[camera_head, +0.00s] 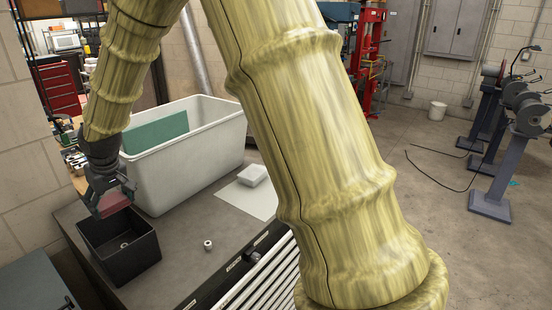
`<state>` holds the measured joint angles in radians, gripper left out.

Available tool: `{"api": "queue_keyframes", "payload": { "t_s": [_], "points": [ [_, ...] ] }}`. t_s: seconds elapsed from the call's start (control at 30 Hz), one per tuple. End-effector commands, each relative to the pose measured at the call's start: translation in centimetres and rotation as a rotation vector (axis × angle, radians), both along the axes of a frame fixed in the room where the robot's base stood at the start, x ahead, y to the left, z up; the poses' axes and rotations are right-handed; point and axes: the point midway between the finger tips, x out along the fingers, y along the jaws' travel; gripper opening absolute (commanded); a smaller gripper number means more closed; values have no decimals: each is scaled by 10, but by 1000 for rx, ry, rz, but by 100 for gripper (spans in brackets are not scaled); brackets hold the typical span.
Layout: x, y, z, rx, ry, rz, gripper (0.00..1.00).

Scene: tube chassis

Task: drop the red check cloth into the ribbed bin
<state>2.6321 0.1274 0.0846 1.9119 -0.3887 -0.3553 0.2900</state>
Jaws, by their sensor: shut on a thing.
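My gripper (110,190) points down at the left of the head view, shut on a dark red cloth (113,205). The check pattern is too small to make out. The cloth appears bunched in the fingers and overlaps the far rim of an open black square bin (135,261) on the grey worktop. Its height above the bin is hard to judge. I cannot make out ribs on the black bin. A small round pale spot shows on the bin's floor.
A large white tub (205,175) holding a green panel (157,132) stands behind the bin. A small metal ring (208,245) lies on the worktop (185,235). A white block (252,175) rests on a pale sheet (243,202). My arm hides much of the centre.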

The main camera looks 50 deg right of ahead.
Motion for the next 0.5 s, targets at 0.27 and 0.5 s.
{"api": "queue_keyframes", "payload": {
  "t_s": [0.27,0.5],
  "points": [
    [0,0,-4,0,-1,0,45],
    [0,0,-4,0,-1,0,100]
  ]
}}
